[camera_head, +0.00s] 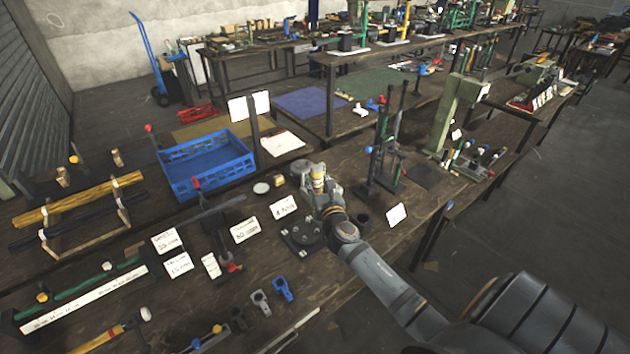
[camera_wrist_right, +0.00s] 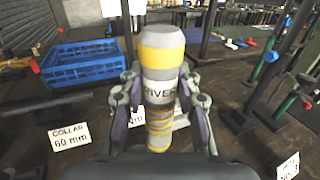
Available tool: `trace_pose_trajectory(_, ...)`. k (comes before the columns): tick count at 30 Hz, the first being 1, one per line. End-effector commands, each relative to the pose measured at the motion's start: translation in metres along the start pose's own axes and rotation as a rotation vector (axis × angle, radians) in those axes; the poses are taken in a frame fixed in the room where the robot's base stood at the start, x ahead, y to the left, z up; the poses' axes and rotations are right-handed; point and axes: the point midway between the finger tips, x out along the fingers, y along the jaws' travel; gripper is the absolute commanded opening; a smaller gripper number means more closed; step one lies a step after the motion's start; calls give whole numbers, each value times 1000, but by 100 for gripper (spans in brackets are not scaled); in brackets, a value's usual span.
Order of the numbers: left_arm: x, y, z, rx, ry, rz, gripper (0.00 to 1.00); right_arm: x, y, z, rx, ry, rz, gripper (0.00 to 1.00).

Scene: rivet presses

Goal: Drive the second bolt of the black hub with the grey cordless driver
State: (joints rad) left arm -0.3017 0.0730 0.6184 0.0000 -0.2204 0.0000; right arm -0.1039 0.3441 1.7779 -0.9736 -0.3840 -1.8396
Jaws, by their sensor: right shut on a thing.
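My right gripper (camera_head: 316,188) is shut around the grey cordless driver (camera_head: 318,176), a cylinder with yellow bands. The black hub (camera_head: 302,236), a dark round part on a dark square plate, lies on the bench just left of my right wrist in the head view. The gripper is above the bench, beyond the hub. The bolts are too small to tell apart. My left gripper is not in view.
A blue crate (camera_head: 205,163) stands at the back left. A dark post stand with green and red parts (camera_head: 388,150) is close to the right. White label cards (camera_head: 244,230) and a dark cup (camera_head: 363,221) lie around the hub. Blue and grey clamps (camera_head: 283,289) lie in front.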

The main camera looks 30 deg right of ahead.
Motion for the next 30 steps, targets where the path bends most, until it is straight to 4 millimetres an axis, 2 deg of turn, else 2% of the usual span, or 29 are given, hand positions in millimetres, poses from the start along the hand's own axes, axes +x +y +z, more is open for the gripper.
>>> trace_pose_trajectory(8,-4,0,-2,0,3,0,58,0,0,3,0,-2,1,0)
trace_pose_trajectory(24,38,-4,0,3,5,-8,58,1,1,-46,1,-3,1,0)
trace_pose_trajectory(30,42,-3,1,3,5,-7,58,1,1,-51,1,-4,1,0)
